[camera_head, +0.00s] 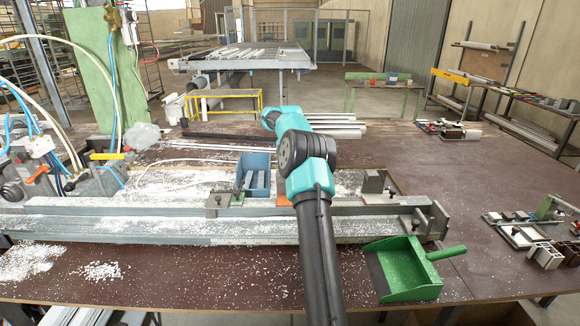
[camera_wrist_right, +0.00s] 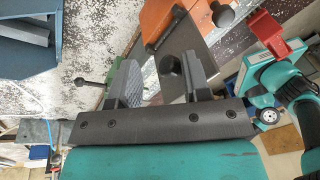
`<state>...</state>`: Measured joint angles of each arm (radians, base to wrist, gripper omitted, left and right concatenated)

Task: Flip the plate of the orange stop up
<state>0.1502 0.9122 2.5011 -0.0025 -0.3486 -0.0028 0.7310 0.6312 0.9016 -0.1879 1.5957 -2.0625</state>
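The orange stop (camera_head: 284,200) sits on the rail of the bench, left of my right arm's dark link, which hides part of it in the head view. In the right wrist view the orange block (camera_wrist_right: 168,18) is at the top, with a grey plate (camera_wrist_right: 180,40) extending from it toward my right gripper (camera_wrist_right: 160,82). The two fingers are apart. A dark round knob (camera_wrist_right: 170,70) shows between them, and the right finger covers part of the plate. I cannot tell whether the fingers touch the plate, or its exact tilt. My left gripper is not in view.
A blue bin (camera_head: 254,170) stands left of the stop. Grey clamp blocks (camera_head: 217,202) and (camera_head: 373,181) sit along the long rail (camera_head: 130,226). A green dustpan (camera_head: 405,268) lies at the front right.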

